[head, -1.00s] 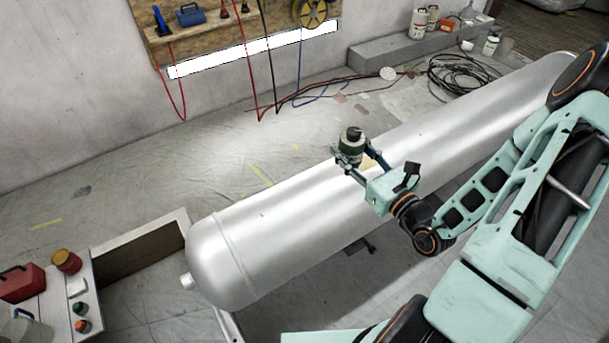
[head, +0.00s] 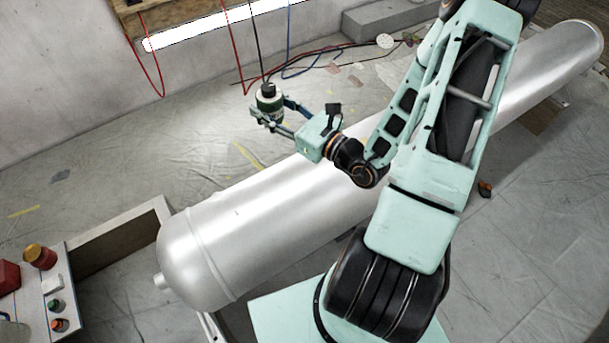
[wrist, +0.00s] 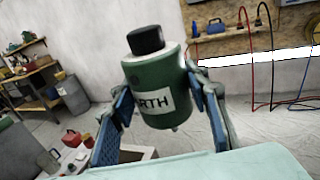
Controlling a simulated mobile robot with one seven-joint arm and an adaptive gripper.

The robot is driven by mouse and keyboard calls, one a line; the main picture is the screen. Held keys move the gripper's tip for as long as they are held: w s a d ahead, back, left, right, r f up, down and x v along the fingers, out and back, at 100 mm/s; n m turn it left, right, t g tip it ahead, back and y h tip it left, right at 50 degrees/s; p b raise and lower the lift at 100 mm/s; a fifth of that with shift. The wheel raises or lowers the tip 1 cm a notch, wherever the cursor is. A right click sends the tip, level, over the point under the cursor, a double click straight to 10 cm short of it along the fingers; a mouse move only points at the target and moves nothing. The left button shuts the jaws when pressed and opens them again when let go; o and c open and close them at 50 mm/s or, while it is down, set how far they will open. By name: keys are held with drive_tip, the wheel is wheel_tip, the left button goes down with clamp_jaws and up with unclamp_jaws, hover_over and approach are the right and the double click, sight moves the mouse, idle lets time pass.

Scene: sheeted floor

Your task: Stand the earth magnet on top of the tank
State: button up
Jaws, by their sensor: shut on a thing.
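The earth magnet is a green cylinder (wrist: 160,85) with a black knob on top and a white label reading "RTH" in the wrist view. It also shows in the head view (head: 269,101). My gripper (wrist: 163,108) is shut on its sides with blue finger pads and holds it nearly upright, slightly tilted in the wrist view. The tank (head: 270,205) is a long silver cylinder lying on its side across the floor. In the head view the magnet appears up and left of the tank's upper edge, held in the air; its exact height is unclear.
A low table (head: 30,285) at the lower left holds a red box, jars and small knobs. A low box wall (head: 120,240) stands by the tank's near end. Hoses and cables (head: 320,60) hang and lie along the wall. The sheeted floor between wall and tank is mostly clear.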

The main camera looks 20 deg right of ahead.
drive_tip(key=s+a+f+n+g+y+b, duration=0.1)
drive_tip(key=a+f+n+g+y+b, duration=0.1)
drive_tip(key=f+b, duration=0.9)
drive_tip(key=s+a+f+n+g+y+b, duration=0.1)
drive_tip(key=f+y+b, duration=0.1)
drive_tip(key=f+b, duration=0.9)
drive_tip(key=w+d+f+b, duration=0.1)
drive_tip(key=d+b, duration=0.1)
drive_tip(key=d, duration=0.2)
drive_tip(key=w+d+f+b, duration=0.1)
drive_tip(key=d+f+b, duration=0.1)
drive_tip(key=d+b, duration=0.1)
drive_tip(key=w+d+f+b, duration=0.1)
drive_tip(key=d+f+b, duration=0.1)
drive_tip(key=d, duration=0.3)
drive_tip(key=shift+w+d+f+b, duration=0.1)
drive_tip(key=shift+d+f+b, duration=0.15)
drive_tip(key=shift+b, duration=0.1)
drive_tip(key=shift+d+f, duration=0.1)
drive_tip(key=shift+f, duration=0.1)
drive_tip(key=shift+w+d+f+b, duration=0.15)
drive_tip(key=shift+f+b, duration=0.2)
drive_tip(key=shift+f, duration=0.55)
drive_tip(key=shift+d+f+b, duration=0.1)
drive_tip(key=shift+f+b, duration=0.25)
drive_tip(key=shift+f, duration=0.5)
drive_tip(key=shift+f, duration=0.2)
drive_tip(key=o, duration=1.4)
